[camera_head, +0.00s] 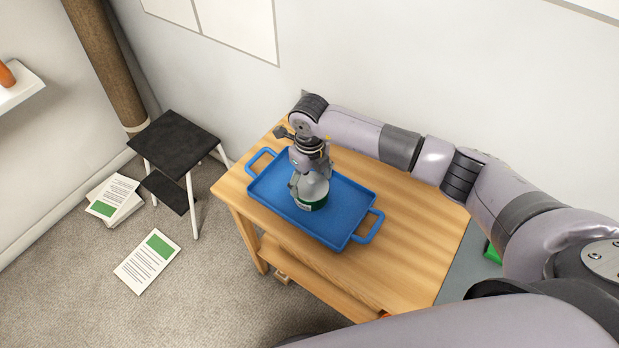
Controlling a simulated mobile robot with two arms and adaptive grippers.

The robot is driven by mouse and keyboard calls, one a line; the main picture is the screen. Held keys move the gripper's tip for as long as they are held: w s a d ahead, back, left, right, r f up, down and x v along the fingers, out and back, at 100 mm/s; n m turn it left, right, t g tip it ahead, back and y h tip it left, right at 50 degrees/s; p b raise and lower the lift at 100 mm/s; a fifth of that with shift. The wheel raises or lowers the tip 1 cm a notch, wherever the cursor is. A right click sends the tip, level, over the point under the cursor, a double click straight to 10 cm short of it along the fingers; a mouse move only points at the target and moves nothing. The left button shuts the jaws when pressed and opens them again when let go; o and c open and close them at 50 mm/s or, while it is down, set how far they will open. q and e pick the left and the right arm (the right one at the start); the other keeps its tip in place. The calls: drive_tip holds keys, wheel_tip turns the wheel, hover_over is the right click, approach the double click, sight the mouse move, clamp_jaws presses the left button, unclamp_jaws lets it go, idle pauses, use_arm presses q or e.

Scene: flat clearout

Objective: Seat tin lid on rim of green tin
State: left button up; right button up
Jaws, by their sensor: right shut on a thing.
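The green tin (313,205) stands upright in the blue tray (345,205), with a pale label on its side. The silver-grey tin lid (314,188) is at the top of the tin, directly under my right gripper (309,180). My right gripper points down and is shut on the lid. The gripper hides part of the lid and the tin's rim, so I cannot tell whether the lid is fully level on the rim. My left gripper is not in view.
The tray, with two raised handles, lies on a wooden table (405,245). A black stool (174,139) stands left of the table. Papers (147,260) lie on the carpet. A wall runs close behind the table. A green thing (491,251) shows partly beside my right arm.

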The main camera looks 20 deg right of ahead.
drive_tip(key=o, duration=1)
wheel_tip(320, 180, up, 12)
drive_tip(key=shift+f, duration=0.1)
idle(0.5)
